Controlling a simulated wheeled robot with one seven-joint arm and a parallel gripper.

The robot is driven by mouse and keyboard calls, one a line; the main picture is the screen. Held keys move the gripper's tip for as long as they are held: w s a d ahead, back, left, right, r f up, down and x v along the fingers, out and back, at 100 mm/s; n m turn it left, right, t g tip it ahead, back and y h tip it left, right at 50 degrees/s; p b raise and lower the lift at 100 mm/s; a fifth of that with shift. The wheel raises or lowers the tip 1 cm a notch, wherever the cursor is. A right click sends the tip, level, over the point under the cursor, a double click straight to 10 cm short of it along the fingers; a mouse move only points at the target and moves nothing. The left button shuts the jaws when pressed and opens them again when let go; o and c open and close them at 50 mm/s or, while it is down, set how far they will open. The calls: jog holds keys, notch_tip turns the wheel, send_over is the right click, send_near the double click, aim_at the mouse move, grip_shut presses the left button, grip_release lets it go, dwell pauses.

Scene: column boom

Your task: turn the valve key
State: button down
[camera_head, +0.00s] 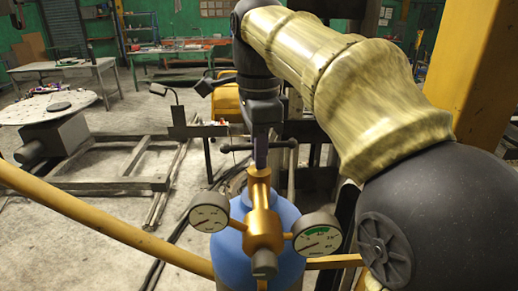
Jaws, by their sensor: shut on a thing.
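The valve key shows as a dark crossbar (284,144) with knobbed ends, above a brass valve (262,222). The valve stands upright on a blue gas cylinder (229,257). My gripper (261,150) points down from above and is shut on the valve key, near the middle of the bar. The bar lies roughly level across the picture. The gripper hides the middle of the key, and how the key sits on the valve is hard to make out. A round gauge (209,212) is left of the valve and another gauge (317,236) is right of it.
A yellow rail (100,222) crosses in front at the left, and a yellow post (480,75) stands at the right. Behind are a metal frame (110,184) on the floor, a round table (47,106) and workbenches (75,68). Open floor lies at the left.

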jog(key=shift+r+n+p, duration=0.1)
jog(key=shift+n+p, duration=0.2)
jog(key=shift+n, duration=0.1)
jog(key=n+p, duration=0.1)
jog(key=n, duration=0.1)
jog(key=shift+r+n, duration=0.1)
jog(key=shift+n, duration=0.2)
jog(key=n+p, duration=0.3)
jog(key=n, duration=0.2)
jog(key=n+p, duration=0.2)
jog(key=n, duration=0.2)
jog(key=shift+n, duration=0.4)
jog(key=n+p, duration=0.1)
jog(key=n, duration=0.3)
jog(key=shift+n, duration=0.4)
jog(key=c, duration=1.4)
grip_release()
jog(key=shift+c, duration=0.2)
